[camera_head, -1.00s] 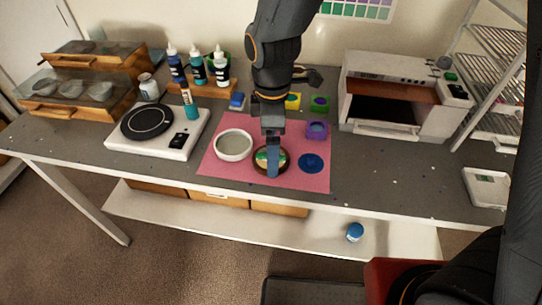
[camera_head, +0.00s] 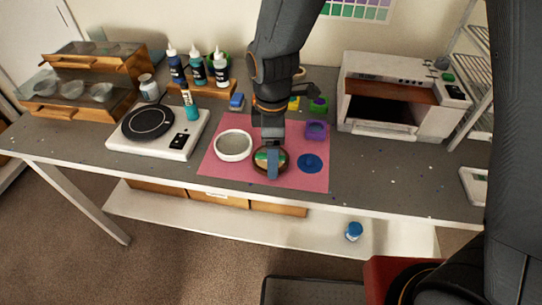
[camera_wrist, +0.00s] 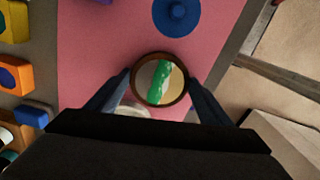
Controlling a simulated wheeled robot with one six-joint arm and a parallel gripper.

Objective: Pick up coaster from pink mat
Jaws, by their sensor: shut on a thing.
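The coaster (camera_head: 262,162) is round, with a brown rim and a tan face crossed by a green band. It is at the pink mat (camera_head: 225,171), between a white round dish and a blue disc. In the wrist view the coaster (camera_wrist: 160,80) sits between my two fingertips, one on each side of its rim. My gripper (camera_head: 272,166) is shut on the coaster and hides part of it in the head view. I cannot tell whether the coaster is touching the mat or slightly above it.
The white dish (camera_head: 233,145) is close on the left and the blue disc (camera_head: 310,163) close on the right. A purple mould (camera_head: 317,130) stands behind. A hot plate (camera_head: 157,133) is at left, a small oven (camera_head: 395,100) at right. The table's front edge is near.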

